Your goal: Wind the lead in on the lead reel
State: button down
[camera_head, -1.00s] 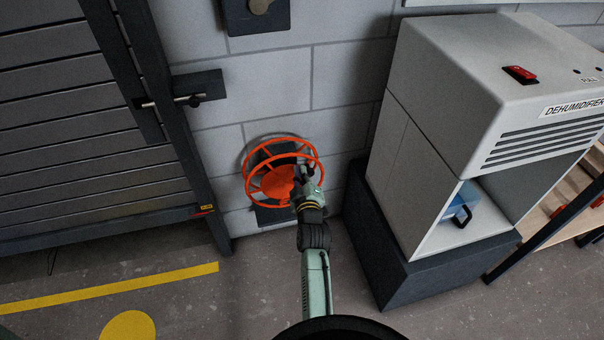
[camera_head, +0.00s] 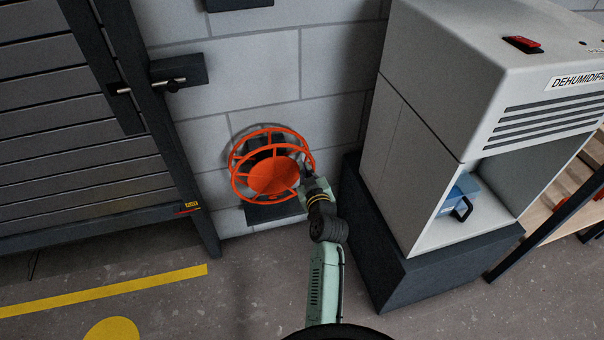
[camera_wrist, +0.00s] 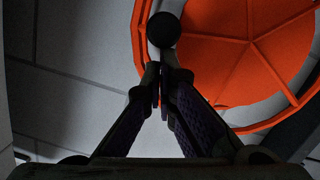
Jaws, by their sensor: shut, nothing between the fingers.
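The orange lead reel (camera_head: 272,178) is fixed to the block wall, low down, with a dark backing plate behind it. In the wrist view its orange disc (camera_wrist: 240,60) fills the upper right. A round dark knob (camera_wrist: 164,29) on a pale stem shows at the reel's left rim in the wrist view. My gripper (camera_head: 306,176) is at the right side of the reel in the head view. In the wrist view its fingers (camera_wrist: 160,80) are closed together with nothing between them, just below the knob; whether they touch it I cannot tell. I cannot make out the lead.
A slatted dark shutter (camera_head: 80,120) with a latch (camera_head: 165,85) stands left of the reel. A dehumidifier (camera_head: 440,110) on a dark plinth (camera_head: 400,255) stands close to the right of my arm. The floor in front has yellow markings (camera_head: 110,291) and is clear.

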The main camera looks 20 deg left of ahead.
jog(key=shift+w+d+f+m+b, duration=0.15)
jog(key=shift+d+f+m+b, duration=0.05)
jog(key=shift+f+m+b, duration=0.3)
jog(key=shift+w+d+f+m+b, duration=0.1)
jog(key=shift+d+f+m+b, duration=0.1)
jog(key=shift+f+m+b, duration=0.25)
jog(key=shift+g, duration=0.3)
jog(key=shift+r, duration=0.1)
